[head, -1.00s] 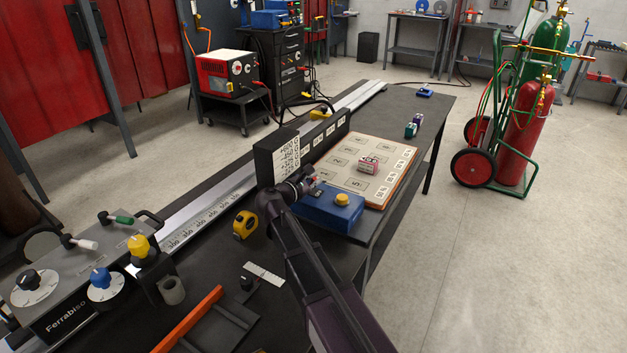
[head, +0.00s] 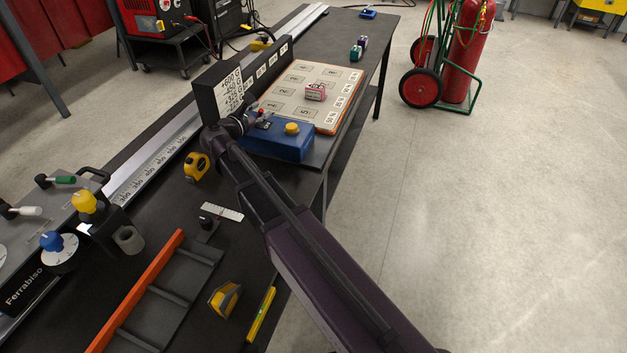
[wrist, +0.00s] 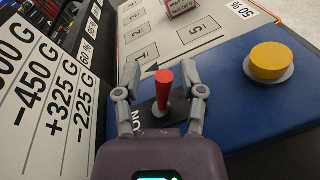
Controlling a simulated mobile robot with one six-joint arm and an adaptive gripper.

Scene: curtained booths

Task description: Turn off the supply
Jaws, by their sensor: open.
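The supply appears to be the blue box (head: 290,147) on the bench, with a yellow round button (head: 291,128) on top. In the wrist view the blue box (wrist: 225,105) carries a red toggle lever (wrist: 164,88) on a dark plate marked "ON" at its lower left. The yellow button (wrist: 270,62) sits to the lever's right. My gripper (wrist: 164,82) is open, one finger on each side of the lever, with gaps showing between. In the head view my gripper (head: 255,122) is small at the box's left end. Any second plate label is hidden.
A black panel with number labels (head: 222,93) stands close left of my gripper. A numbered board (head: 300,75) with a small pink block (head: 315,92) lies behind the box. A yellow tape measure (head: 196,167) and an orange-edged tray (head: 140,290) lie nearer.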

